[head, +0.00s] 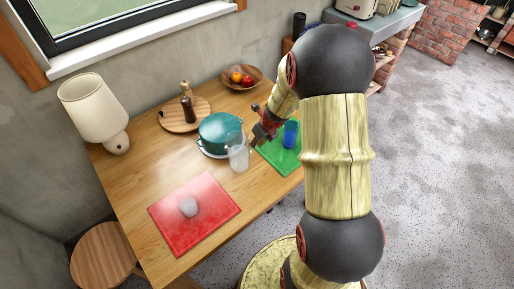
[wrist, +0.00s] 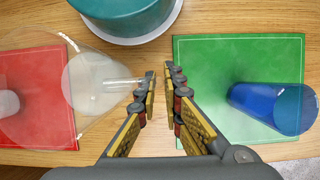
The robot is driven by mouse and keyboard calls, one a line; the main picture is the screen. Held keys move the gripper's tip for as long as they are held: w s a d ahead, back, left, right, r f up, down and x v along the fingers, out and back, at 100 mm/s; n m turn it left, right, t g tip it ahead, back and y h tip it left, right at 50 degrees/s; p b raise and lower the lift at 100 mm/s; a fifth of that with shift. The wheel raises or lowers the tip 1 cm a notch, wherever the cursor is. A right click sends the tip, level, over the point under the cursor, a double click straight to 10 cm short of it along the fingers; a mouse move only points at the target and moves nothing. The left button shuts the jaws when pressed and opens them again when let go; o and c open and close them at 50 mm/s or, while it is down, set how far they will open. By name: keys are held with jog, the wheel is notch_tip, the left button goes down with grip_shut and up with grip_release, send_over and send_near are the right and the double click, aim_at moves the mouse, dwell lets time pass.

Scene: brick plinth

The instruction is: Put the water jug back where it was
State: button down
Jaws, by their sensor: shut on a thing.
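The clear water jug (head: 238,157) is upright over the wooden table, between the red mat and the green mat and just in front of the teal pot. In the wrist view the jug (wrist: 90,85) is see-through, with its wide rim towards the camera and its handle pointing right to the fingertips. My gripper (head: 257,139) is on the right side of the jug. In the wrist view my gripper (wrist: 160,78) is shut on the jug's handle. I cannot tell whether the jug's base touches the table.
A red mat (head: 215,199) bears a small whitish cup (head: 189,207). A green mat (head: 278,158) bears a blue cup (head: 291,134). The teal pot (head: 220,132) stands on a white plate. A lamp (head: 96,107), a round board (head: 178,119) and a fruit bowl (head: 242,84) line the back.

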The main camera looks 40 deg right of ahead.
jog(key=shift+f+b, duration=0.6)
jog(key=shift+f, duration=0.65)
jog(key=c, duration=2)
grip_release()
jog(key=shift+s, duration=0.1)
jog(key=shift+o, duration=0.4)
